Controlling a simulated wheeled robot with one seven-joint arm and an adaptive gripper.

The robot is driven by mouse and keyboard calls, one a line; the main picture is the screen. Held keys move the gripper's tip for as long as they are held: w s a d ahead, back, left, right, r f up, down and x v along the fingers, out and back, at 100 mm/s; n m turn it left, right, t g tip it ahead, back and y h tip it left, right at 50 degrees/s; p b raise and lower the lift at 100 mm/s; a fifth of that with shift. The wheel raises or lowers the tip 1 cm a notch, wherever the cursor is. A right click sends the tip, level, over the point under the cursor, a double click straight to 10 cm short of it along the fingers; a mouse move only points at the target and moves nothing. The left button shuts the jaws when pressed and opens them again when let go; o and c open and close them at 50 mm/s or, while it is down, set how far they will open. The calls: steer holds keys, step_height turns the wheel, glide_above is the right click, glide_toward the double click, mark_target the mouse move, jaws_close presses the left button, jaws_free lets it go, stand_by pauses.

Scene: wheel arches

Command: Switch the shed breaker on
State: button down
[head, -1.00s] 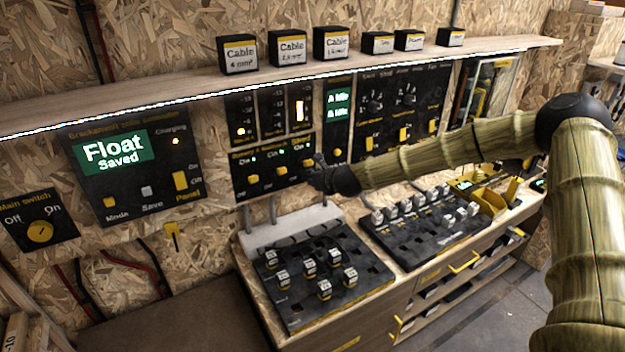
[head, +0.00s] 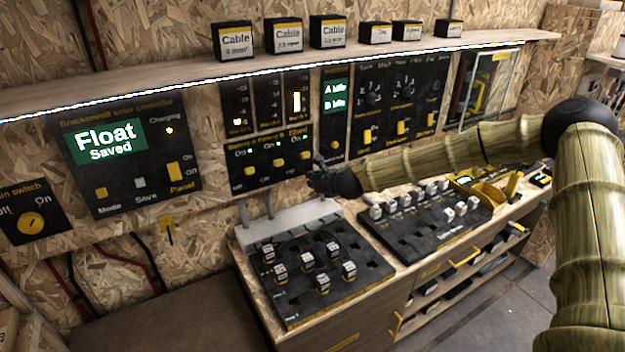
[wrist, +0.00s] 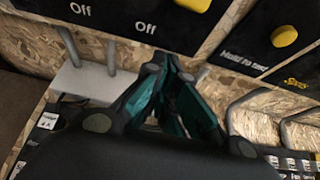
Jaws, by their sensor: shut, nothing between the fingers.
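The breaker panel (head: 262,182) is a black board with three yellow switches; its labels are too small to read surely in the head view. Its rightmost switch (head: 305,155) is just above and left of my gripper (head: 318,163). In the wrist view that yellow switch (wrist: 195,4) is cut by the top edge, beyond my fingertips. Two "Off" labels show on the black panel (wrist: 125,20). My gripper (wrist: 163,62) has its teal fingers together, empty, below the panel's lower edge and apart from the switch. I cannot tell from this whether that switch is up or down.
A yellow button (wrist: 284,36) marked "Hold to test" is to the right, under the A/B idle display (head: 336,100). Below are a black socket board (head: 345,285) with small blocks and a grey conduit box (head: 290,222). A shelf (head: 180,82) runs above.

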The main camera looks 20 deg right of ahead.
steer(key=s+d+r+b, duration=0.1)
steer(key=s+r+b, duration=0.1)
steer(key=s+r, duration=0.4)
steer(key=shift+s+d+r, duration=0.35)
steer(key=shift+s, duration=0.2)
stand_by(0.4)
